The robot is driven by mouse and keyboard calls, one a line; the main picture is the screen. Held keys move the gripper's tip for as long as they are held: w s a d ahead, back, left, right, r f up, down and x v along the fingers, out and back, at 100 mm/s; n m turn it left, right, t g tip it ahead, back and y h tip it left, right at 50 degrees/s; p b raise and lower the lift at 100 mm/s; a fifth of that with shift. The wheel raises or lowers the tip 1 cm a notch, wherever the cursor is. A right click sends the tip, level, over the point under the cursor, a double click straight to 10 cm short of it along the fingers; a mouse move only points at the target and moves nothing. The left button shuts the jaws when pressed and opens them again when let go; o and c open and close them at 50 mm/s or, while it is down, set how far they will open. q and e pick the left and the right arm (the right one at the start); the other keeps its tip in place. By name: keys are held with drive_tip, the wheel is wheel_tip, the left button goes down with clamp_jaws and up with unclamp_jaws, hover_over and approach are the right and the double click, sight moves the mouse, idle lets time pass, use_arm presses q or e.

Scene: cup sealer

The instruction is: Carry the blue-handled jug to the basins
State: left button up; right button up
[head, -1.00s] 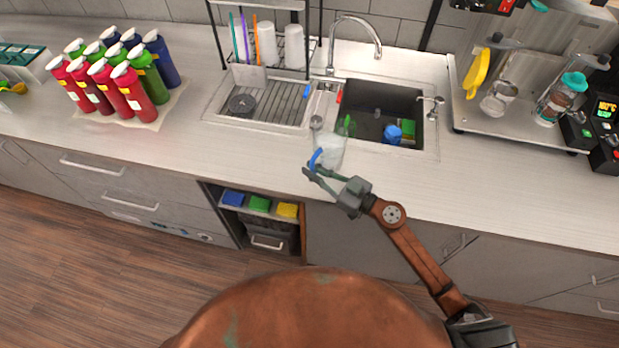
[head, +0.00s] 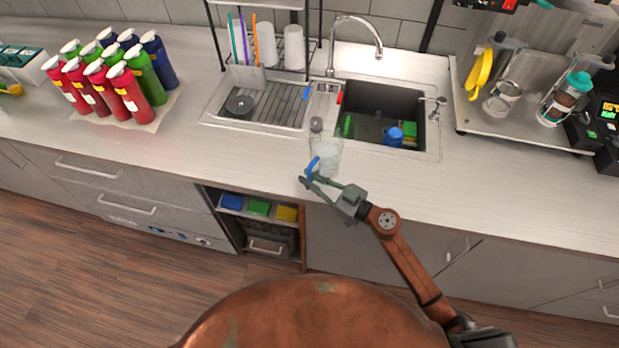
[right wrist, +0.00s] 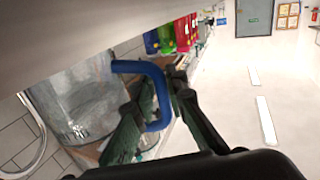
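The jug (head: 328,155) is clear, with a blue handle (head: 312,168). In the head view it is above or on the counter in front of the sink; I cannot tell whether its base touches. The right gripper (head: 311,182) is at the handle, on the jug's near side. In the right wrist view the handle (right wrist: 156,88) passes between the fingers (right wrist: 163,100), which look shut on it, with the jug body (right wrist: 78,98) to the left. The basins are the dark sink basin (head: 358,98) and the shallow ridged drainer (head: 283,108) left of it. The left gripper is not in view.
A blue cup (head: 393,136) and a green item (head: 410,130) lie in the sink basin, under the faucet (head: 362,22). A dish rack (head: 292,55) stands behind the drainer. Several bottles (head: 125,88) stand at left. The counter (head: 225,155) is bare between them.

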drive_tip(key=o, duration=0.3)
drive_tip(key=shift+r, duration=0.15)
drive_tip(key=v, duration=1.2)
